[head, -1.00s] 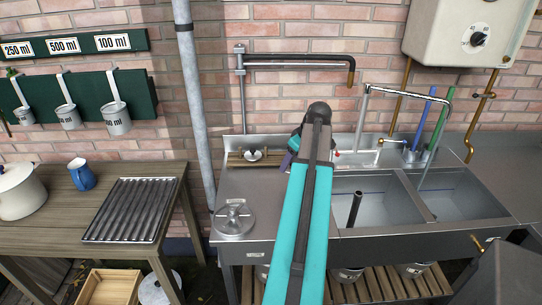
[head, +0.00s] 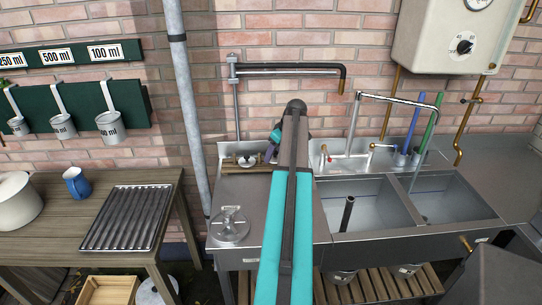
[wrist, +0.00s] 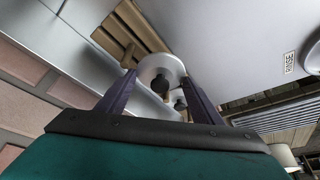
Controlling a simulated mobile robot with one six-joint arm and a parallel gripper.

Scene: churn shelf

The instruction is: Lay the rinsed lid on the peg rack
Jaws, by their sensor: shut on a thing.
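My gripper (wrist: 158,80) has its two purple fingers closed on a pale round lid (wrist: 153,65) with a dark knob in the wrist view. In the head view my gripper (head: 271,149) shows partly, beside the right end of the wooden peg rack (head: 229,165), and my arm hides the held lid. The rack also shows behind the lid in the wrist view (wrist: 126,32). A small pale disc with a dark centre (head: 247,161) sits at the rack. A second, smaller disc shows between the fingers in the wrist view, partly covered; I cannot tell what it rests on.
A larger metal lid (head: 229,226) lies on the steel drainboard (head: 262,190) left of the sink basins (head: 365,211). A swing pipe (head: 290,69) juts from the wall above the rack. A grey upright pipe (head: 186,110) stands left of the sink. A ribbed tray (head: 126,218) lies on the wooden table.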

